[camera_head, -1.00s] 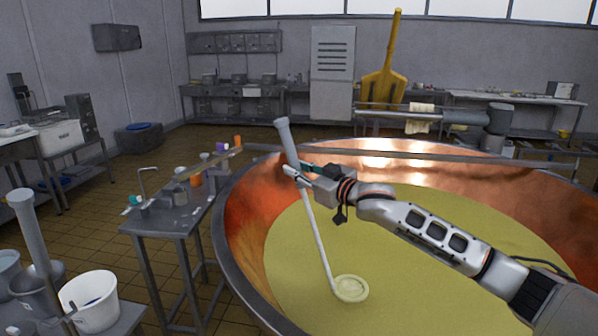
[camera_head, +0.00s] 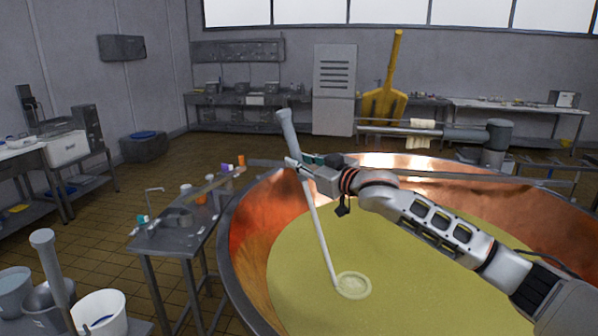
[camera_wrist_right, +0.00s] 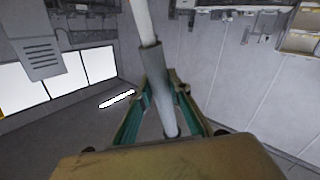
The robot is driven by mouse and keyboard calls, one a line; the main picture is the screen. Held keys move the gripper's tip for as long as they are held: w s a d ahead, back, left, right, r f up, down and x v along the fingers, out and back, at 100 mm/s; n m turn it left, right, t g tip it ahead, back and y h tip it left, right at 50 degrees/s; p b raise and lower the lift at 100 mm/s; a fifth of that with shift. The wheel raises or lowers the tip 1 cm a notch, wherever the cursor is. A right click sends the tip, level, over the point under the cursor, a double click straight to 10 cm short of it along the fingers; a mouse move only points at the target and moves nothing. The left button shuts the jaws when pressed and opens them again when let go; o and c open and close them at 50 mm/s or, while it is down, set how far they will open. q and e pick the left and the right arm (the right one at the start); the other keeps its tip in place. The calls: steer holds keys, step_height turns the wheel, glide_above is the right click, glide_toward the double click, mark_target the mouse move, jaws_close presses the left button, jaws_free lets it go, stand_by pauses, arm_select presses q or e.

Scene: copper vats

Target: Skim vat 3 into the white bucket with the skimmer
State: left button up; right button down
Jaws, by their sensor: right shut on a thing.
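The skimmer has a grey grip (camera_head: 287,124), a thin pale rod (camera_head: 318,228) and a round pale head (camera_head: 353,285). It leans, with its head at the surface of the pale yellow liquid; whether the head is under it I cannot tell. In the right wrist view the skimmer's handle (camera_wrist_right: 160,85) passes between the fingers (camera_wrist_right: 163,108). The copper vat (camera_head: 255,222) holds the liquid. The white bucket (camera_head: 117,320) stands at lower left, partly cut off. My left gripper is out of view.
A narrow metal table (camera_head: 172,240) with small items stands left of the vat. Grey containers (camera_head: 14,285) and an upright grey handle (camera_head: 48,265) are beside the bucket. A horizontal metal arm (camera_head: 425,134) and a yellow paddle (camera_head: 385,103) are behind the vat.

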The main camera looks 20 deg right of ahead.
step_height(320, 180, up, 14)
steer(key=shift+f, duration=0.1)
stand_by(0.6)
stand_by(0.9)
